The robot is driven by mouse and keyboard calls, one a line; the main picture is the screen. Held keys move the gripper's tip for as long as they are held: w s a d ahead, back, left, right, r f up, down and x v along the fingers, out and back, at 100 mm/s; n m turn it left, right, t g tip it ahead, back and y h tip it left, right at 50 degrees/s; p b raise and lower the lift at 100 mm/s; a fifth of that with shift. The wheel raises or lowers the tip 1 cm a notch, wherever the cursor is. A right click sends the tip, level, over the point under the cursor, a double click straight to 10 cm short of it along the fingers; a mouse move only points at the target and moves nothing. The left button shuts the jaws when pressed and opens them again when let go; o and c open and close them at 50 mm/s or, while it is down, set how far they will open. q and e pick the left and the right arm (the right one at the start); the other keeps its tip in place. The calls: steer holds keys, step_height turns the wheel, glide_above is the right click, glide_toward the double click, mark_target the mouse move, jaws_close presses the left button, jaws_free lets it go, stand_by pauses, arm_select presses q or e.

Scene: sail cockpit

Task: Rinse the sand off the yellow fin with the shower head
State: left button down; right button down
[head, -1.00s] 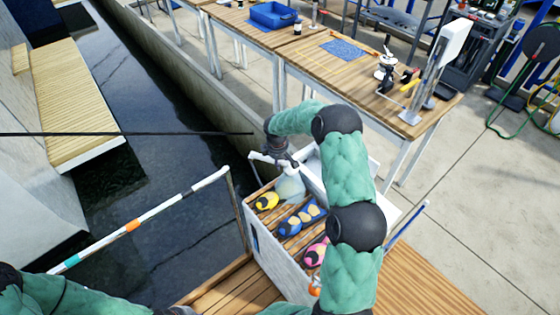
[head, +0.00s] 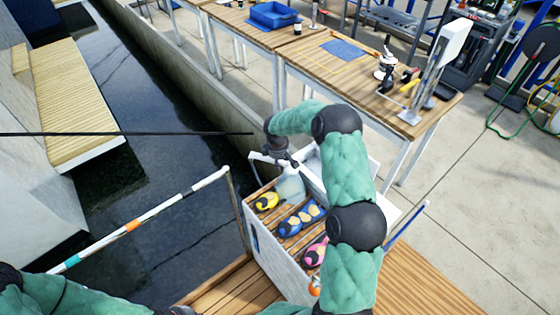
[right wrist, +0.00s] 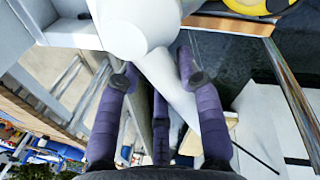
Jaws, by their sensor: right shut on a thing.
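The yellow fin (head: 266,202), with a dark patch on it, lies on the slatted top of the white rinse stand at its far left. Its edge also shows at the top of the right wrist view (right wrist: 262,6). My right gripper (head: 287,162) is just above and right of it, shut on the white shower head (right wrist: 145,25), which shows large between the fingers in the right wrist view. A pale, translucent patch under the gripper looks like spray; it is right of the yellow fin, and I cannot tell whether it touches it.
On the same slats lie a blue fin (head: 302,221) with tan patches and a pink fin (head: 315,253), partly behind my arm. A white-and-orange rail (head: 130,227) borders dark water at left. Wooden tables (head: 330,72) stand behind.

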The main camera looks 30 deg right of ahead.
steer(key=a+r+m+g, duration=0.1)
steer(key=a+r+m, duration=0.5)
steer(key=a+r, duration=0.25)
steer(key=shift+h, duration=0.3)
steer(key=shift+s+a+b+x, duration=0.15)
steer(key=shift+b+x, duration=0.35)
steer(key=shift+x, duration=0.3)
steer(key=shift+s+a+b+x, duration=0.1)
steer(key=shift+b+x, duration=0.45)
steer(key=shift+x, duration=0.3)
steer(key=shift+s+a+b+x, duration=0.15)
steer(key=shift+b+x, duration=0.35)
steer(key=shift+x, duration=0.3)
steer(key=shift+a+f, duration=0.1)
